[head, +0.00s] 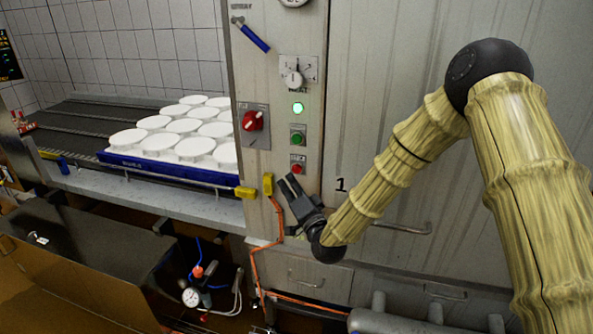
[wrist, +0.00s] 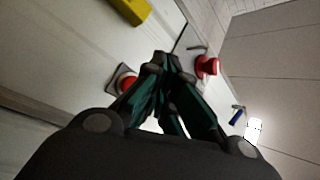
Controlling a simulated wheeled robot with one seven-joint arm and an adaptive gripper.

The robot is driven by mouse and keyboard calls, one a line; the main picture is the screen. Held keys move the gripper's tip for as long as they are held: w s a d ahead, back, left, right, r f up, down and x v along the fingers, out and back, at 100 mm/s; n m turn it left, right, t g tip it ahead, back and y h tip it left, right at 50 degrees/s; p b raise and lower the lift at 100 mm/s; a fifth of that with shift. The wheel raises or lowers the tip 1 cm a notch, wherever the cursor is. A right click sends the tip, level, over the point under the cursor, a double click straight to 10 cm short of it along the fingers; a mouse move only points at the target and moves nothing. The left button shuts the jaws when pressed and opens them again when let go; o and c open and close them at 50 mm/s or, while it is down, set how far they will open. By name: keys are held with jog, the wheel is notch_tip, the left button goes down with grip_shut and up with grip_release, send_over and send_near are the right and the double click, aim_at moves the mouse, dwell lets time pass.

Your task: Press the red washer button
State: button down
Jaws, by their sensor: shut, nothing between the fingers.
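The red button (head: 298,168) sits in a small grey plate at the bottom of a column of controls on the metal cabinet. My gripper (head: 291,186) is shut and empty, its fingertips just below the button in the head view. In the wrist view, my shut fingers (wrist: 167,60) cover part of a red button on a grey plate (wrist: 126,83). I cannot tell whether the fingertips touch it.
A large red rotary switch (head: 252,120) is left of the buttons and also shows in the wrist view (wrist: 207,66). A grey dial (head: 292,78) is above the lamp. A yellow fitting (head: 267,184) with an orange cable is close left of my gripper. White moulds (head: 194,149) stand on a blue tray further left.

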jog(key=shift+w+d, duration=0.3)
jog(key=shift+w, duration=0.6)
jog(key=shift+w+b, duration=0.25)
jog(key=shift+b, duration=0.2)
dwell(0.6)
jog(key=shift+w+d, duration=0.15)
jog(key=shift+w, duration=0.05)
jog(key=shift+w+d+b, duration=0.15)
jog(key=shift+w+b, duration=0.25)
jog(key=shift+w, duration=0.05)
dwell(1.0)
jog(key=shift+s, duration=0.15)
jog(key=shift+s+a, duration=0.3)
jog(key=shift+s, duration=0.45)
jog(key=shift+s+a+b, duration=0.2)
jog(key=shift+s+a, duration=0.05)
jog(key=shift+s, duration=0.55)
jog(key=shift+s+a+b, duration=0.15)
jog(key=shift+s+a, duration=0.15)
jog(key=shift+s, duration=0.5)
jog(key=shift+s+a+b, duration=0.2)
jog(key=shift+s+a, duration=0.05)
jog(key=shift+s, duration=0.55)
